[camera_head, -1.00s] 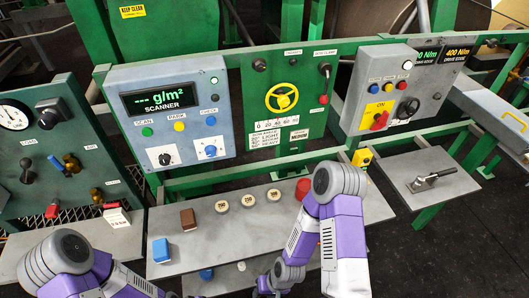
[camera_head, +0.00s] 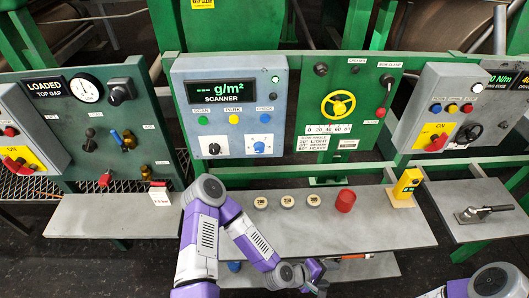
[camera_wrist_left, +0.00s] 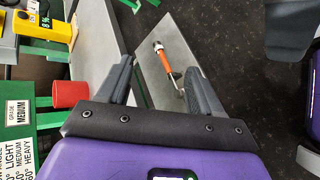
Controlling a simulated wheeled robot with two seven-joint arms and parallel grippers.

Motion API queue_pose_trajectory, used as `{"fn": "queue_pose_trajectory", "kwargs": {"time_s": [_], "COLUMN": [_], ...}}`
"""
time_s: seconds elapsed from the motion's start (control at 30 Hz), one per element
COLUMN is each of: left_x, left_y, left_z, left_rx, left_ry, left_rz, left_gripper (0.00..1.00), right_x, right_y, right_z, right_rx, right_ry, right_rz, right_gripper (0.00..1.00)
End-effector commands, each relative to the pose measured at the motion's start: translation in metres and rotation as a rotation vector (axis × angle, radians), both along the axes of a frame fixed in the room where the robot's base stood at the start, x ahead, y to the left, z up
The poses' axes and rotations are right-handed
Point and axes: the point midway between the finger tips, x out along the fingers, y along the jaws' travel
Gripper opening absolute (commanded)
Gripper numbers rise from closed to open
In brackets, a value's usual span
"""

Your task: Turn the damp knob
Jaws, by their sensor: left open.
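No label that I can read says damp, so I cannot tell which knob it is. The scanner box (camera_head: 229,110) has a black knob (camera_head: 214,149) and a blue knob (camera_head: 259,147), each on a white plate. A larger black knob (camera_head: 121,90) sits on the green panel at left. My left gripper (camera_head: 316,274) is low, by the lower shelf, far below these knobs. In the left wrist view its fingers (camera_wrist_left: 160,82) are apart with nothing between them touching. An orange-handled tool (camera_wrist_left: 168,62) lies beyond them. My right gripper is out of view; only part of the arm shows.
On the upper shelf (camera_head: 300,235) stand several round discs (camera_head: 287,201), a red cylinder (camera_head: 345,200) and a yellow device (camera_head: 406,184). The red cylinder (camera_wrist_left: 69,93) also shows in the left wrist view. A yellow handwheel (camera_head: 338,104) and a control box (camera_head: 440,110) are to the right.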

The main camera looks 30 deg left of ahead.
Motion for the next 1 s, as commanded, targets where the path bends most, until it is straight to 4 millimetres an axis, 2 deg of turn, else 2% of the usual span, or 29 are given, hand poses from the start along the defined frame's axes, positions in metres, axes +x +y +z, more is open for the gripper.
{"fn": "queue_pose_trajectory", "kwargs": {"time_s": [0.03,0.07,0.13,0.17,0.23,0.27,0.3,0.4,0.5,0.6,0.67,1.0], "left_x": [0.028,0.046,0.086,0.101,0.129,0.138,0.146,0.149,0.143,0.137,0.137,0.179], "left_y": [0.002,0.007,0.033,0.051,0.100,0.125,0.157,0.232,0.286,0.314,0.322,0.349], "left_z": [0.025,0.041,0.081,0.097,0.132,0.145,0.159,0.184,0.197,0.203,0.204,0.205], "left_rx": [-0.150,-0.244,-0.474,-0.575,-0.809,-0.906,-1.028,-1.293,-1.474,-1.570,-1.595,-1.598], "left_ry": [-0.004,-0.008,-0.028,-0.041,-0.075,-0.096,-0.125,-0.206,-0.281,-0.328,-0.340,-0.344], "left_rz": [0.174,0.280,0.534,0.642,0.877,0.971,1.084,1.310,1.450,1.515,1.532,1.534], "left_gripper": [0.65,0.65,0.65,0.65,0.65,0.65,0.65,0.65,0.65,0.65,0.65,0.65], "right_x": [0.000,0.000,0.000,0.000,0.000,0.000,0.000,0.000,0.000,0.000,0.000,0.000], "right_y": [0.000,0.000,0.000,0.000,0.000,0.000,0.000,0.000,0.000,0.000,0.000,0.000], "right_z": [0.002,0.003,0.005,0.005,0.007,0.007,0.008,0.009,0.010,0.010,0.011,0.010], "right_rx": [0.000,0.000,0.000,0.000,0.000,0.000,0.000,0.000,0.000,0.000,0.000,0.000], "right_ry": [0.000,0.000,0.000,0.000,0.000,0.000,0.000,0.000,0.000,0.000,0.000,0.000], "right_rz": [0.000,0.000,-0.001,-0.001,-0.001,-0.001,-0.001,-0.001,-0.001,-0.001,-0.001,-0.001], "right_gripper": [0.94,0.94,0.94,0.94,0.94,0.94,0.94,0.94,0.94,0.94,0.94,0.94]}}
